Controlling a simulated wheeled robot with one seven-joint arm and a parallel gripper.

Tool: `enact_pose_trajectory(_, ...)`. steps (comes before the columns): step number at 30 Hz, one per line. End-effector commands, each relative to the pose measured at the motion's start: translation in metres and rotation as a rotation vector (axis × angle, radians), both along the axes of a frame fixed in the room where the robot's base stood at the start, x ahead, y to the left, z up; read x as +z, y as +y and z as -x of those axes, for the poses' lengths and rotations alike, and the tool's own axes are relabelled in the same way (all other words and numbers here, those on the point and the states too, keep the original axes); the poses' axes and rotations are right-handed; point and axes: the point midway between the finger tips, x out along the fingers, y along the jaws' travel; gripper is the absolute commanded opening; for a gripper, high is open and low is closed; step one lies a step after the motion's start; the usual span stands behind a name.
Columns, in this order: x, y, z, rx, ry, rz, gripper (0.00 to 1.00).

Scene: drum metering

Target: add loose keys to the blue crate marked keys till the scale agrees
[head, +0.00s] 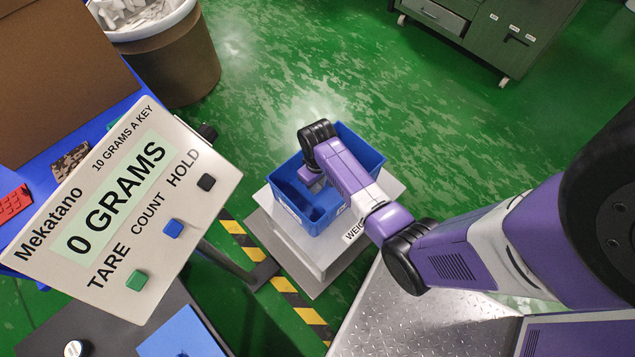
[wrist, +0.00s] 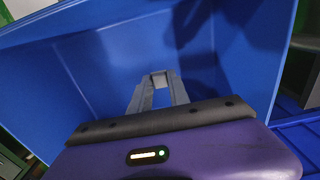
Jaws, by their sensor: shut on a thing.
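The blue crate (head: 357,147) stands on the pale scale platform (head: 394,189). The label on its side is too small to read. My gripper reaches down into the crate; in the wrist view its grey fingers (wrist: 160,80) converge inside the blue walls (wrist: 90,60). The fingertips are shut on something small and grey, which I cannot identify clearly. In the head view my wrist hides the fingertips and part of the crate. The visible crate interior shows no loose keys. The scale's display (head: 115,198) reads 0 GRAMS, with "10 GRAMS A KEY" printed above it.
The display box has green TARE (head: 137,280), blue COUNT (head: 173,228) and dark HOLD (head: 206,182) buttons. A brown bin (head: 180,65) stands behind. A red item (head: 13,203) lies at the left edge. A yellow-black striped edge (head: 290,294) lies beside the scale.

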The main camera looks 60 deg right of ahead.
Motion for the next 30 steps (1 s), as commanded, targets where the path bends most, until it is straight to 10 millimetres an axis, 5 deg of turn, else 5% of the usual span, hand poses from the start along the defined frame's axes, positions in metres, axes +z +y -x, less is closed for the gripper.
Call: enact_pose_trajectory(30,-0.015,0.0,0.0,0.0,0.0,0.0,0.0)
